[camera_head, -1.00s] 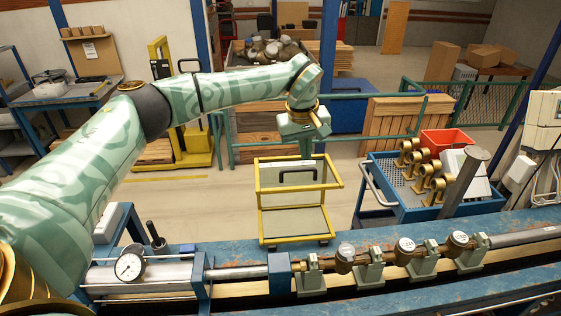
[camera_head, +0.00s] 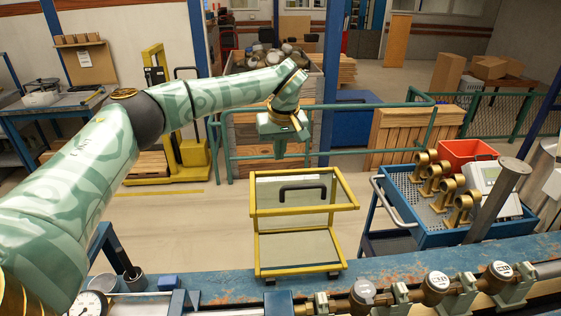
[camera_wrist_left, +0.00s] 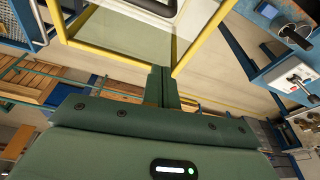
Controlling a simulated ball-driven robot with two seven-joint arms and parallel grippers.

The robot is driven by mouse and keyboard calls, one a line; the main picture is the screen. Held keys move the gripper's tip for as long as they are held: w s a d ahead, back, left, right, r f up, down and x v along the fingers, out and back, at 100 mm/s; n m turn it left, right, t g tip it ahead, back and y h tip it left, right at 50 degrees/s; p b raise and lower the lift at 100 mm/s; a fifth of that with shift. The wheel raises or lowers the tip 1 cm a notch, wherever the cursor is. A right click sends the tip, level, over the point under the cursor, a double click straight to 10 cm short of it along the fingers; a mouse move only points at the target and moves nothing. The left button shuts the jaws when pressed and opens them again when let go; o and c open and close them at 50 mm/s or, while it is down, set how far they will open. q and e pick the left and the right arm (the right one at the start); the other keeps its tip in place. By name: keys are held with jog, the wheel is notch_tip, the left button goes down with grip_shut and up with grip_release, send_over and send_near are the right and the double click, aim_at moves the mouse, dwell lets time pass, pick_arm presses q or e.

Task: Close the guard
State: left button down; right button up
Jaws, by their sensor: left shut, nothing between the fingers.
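The guard (camera_head: 297,211) is a yellow frame with clear panels and a black handle (camera_head: 303,191). It stands raised along the far edge of the blue bench. My left gripper (camera_head: 280,155) is shut and empty, just above the guard's upper left part in the head view. The wrist view shows its fingers (camera_wrist_left: 162,72) together, with the guard's yellow frame (camera_wrist_left: 110,50) and clear panel beyond them. No contact with the guard can be made out. My right gripper is not in view.
Brass water meters (camera_head: 435,285) sit in a row along the test bench (camera_head: 390,268). A blue cart (camera_head: 450,237) with brass fittings stands right of the guard. A green railing (camera_head: 370,104) runs behind. A dial gauge (camera_head: 88,303) is at the lower left.

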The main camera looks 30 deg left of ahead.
pick_arm(q)
send_over(276, 186)
jog(key=d, duration=0.1)
jog(key=f, duration=0.5)
jog(key=s+f, duration=0.1)
jog(key=f, duration=0.2)
jog(key=shift+f, duration=0.15)
jog(key=s+d, duration=0.1)
jog(key=s+d+r+p, duration=0.1)
jog(key=s+d, duration=0.1)
jog(key=shift+w+f, duration=0.1)
jog(key=shift+w, duration=0.05)
